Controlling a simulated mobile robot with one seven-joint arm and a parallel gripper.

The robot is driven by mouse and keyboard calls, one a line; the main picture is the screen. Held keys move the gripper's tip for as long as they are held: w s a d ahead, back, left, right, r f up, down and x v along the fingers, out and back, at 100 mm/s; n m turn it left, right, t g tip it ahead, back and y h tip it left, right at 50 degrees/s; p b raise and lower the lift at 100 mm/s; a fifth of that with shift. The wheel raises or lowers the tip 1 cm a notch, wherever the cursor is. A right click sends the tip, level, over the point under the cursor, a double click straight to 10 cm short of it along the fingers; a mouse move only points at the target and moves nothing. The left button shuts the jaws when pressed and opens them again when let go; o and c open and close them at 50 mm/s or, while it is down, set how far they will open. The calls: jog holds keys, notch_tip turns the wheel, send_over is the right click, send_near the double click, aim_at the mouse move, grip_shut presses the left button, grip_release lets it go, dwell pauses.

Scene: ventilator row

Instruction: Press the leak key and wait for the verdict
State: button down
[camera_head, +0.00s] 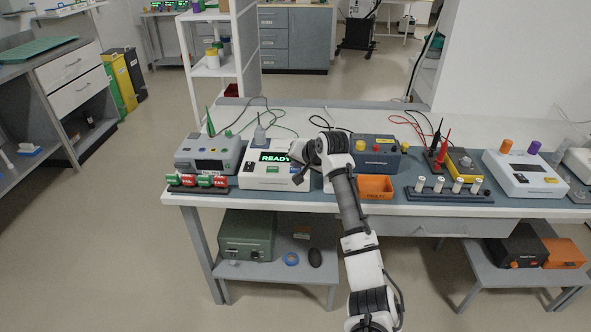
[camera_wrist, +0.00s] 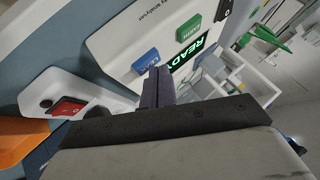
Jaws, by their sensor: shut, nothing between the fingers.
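The white safety analyser (camera_head: 262,182) stands on the bench, and its lit green display (camera_head: 276,157) reads READY. In the wrist view the display (camera_wrist: 196,54) is partly cut off by my gripper. The blue LEAK key (camera_wrist: 146,61) and the green EARTH key (camera_wrist: 189,31) sit on the analyser's face. My gripper (camera_wrist: 155,73) is shut and empty, with its dark fingertips just beside the LEAK key in the picture. I cannot tell whether they touch it. In the head view my arm hides part of the analyser's right side.
A white unit with a red switch (camera_wrist: 68,108) is beside the analyser, near an orange bin (camera_head: 375,187). A blue-grey box (camera_head: 376,154) stands behind the bin.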

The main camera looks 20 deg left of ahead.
jog(key=shift+f, duration=0.3)
dwell(0.4)
jog(key=shift+r+p, duration=0.75)
jog(key=shift+p, duration=0.1)
notch_tip(320, 180, up, 5)
jog(key=p, duration=0.4)
jog(key=shift+r+p, duration=0.1)
jog(key=shift+p, duration=0.2)
dwell(0.3)
